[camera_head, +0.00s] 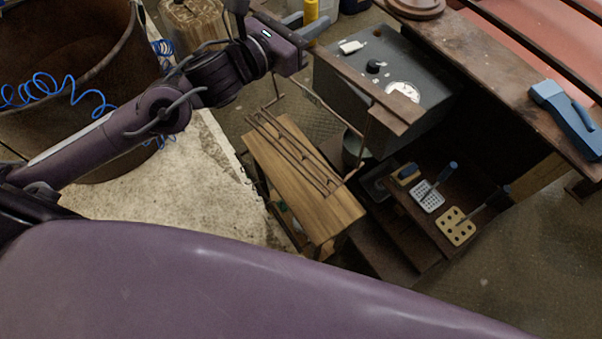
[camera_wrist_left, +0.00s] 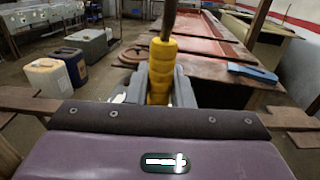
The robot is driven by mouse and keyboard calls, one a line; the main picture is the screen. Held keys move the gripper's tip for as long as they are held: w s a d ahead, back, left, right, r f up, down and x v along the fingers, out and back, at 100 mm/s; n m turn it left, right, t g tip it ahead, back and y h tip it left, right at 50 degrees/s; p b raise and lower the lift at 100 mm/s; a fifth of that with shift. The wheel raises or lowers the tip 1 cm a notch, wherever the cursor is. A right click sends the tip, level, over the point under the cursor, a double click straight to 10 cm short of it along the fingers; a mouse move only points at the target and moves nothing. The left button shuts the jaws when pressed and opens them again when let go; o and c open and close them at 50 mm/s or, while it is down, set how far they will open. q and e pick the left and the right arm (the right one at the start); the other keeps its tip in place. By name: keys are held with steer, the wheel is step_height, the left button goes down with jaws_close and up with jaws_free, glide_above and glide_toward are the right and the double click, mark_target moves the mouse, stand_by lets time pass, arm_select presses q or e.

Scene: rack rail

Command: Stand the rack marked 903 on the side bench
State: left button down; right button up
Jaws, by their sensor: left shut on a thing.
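My left gripper (camera_head: 306,20) is shut on a yellow ribbed handle (camera_wrist_left: 162,70), high at the top of the head view. A dark rod rises from the handle in the left wrist view; whatever it carries is out of view. The handle also shows in the head view (camera_head: 311,9). No mark 903 is readable. A small wooden bench (camera_head: 340,212) with several dark thin bars on top stands below the gripper; I cannot tell if it is the side bench. A white perforated rack (camera_head: 428,198) and a tan holed rack (camera_head: 456,228) lie lower right. My right gripper is not in view.
A grey box with a gauge (camera_head: 345,75) stands beyond the wooden bench, with a brown rail (camera_head: 355,84) along its near side. A large rusty tub (camera_head: 105,70) is at left. A brown worktop (camera_head: 490,75) holds a blue tool (camera_head: 568,118). The bench's near end is bare.

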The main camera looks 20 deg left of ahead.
arm_select(q)
steer(key=r, duration=0.1)
steer(key=w+a+r+m+g+h+b, duration=0.1)
steer(key=a+r+h+b, duration=0.1)
steer(key=shift+w+a+r+m+g, duration=0.15)
steer(key=shift+w+r+m+g, duration=0.15)
steer(key=shift+w+m, duration=0.1)
steer(key=shift+a, duration=0.2)
step_height(320, 180, down, 20)
steer(key=p, duration=0.2)
steer(key=shift+r+p, duration=0.25)
steer(key=shift+p, duration=0.15)
steer(key=shift+f, duration=0.1)
steer(key=c, duration=1.3)
jaws_free()
